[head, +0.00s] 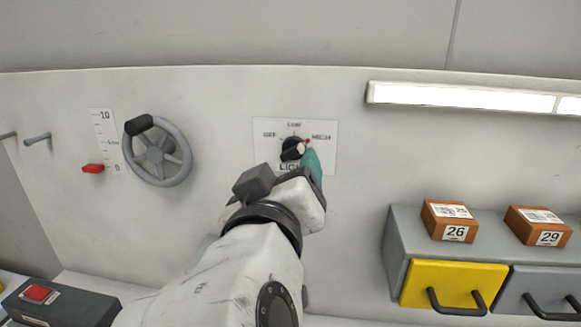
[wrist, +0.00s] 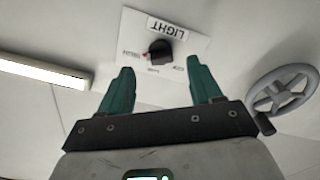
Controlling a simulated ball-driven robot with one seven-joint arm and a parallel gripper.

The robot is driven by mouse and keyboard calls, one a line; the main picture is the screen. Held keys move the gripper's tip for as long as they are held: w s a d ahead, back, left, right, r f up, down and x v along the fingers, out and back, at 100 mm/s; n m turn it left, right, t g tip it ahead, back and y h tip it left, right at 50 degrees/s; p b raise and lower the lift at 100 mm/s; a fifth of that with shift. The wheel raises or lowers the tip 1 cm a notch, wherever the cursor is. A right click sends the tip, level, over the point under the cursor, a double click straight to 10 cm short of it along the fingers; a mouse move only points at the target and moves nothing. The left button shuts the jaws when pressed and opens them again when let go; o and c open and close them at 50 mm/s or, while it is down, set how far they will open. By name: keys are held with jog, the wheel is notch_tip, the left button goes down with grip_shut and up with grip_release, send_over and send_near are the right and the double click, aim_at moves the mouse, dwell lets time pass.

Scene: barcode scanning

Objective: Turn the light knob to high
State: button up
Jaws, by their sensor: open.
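The black light knob (head: 291,149) sits on a white wall plate (head: 265,155) with OFF at the left, LOW at the top and HIGH at the right. Its red mark points to the upper right, close to the HIGH label. In the wrist view the knob (wrist: 160,51) and plate appear upside down, with the red mark toward the HIGH side. My gripper (wrist: 161,72) is open and empty, its teal fingers apart and the knob seen beyond the gap between them. In the head view my gripper (head: 309,160) partly covers the plate's lower edge and the LIGHT label.
A bright light strip (head: 465,97) runs along the wall at the upper right. A grey handwheel (head: 178,160) and a scale with a red pointer (head: 93,169) are at the left. Drawers (head: 455,284) with small brown boxes (head: 449,221) stand at the lower right.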

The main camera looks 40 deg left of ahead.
jog(key=v, duration=0.6)
jog(key=shift+s+b, duration=0.25)
jog(key=shift+b, duration=0.1)
jog(key=shift+d+f, duration=0.1)
jog(key=shift+d, duration=0.1)
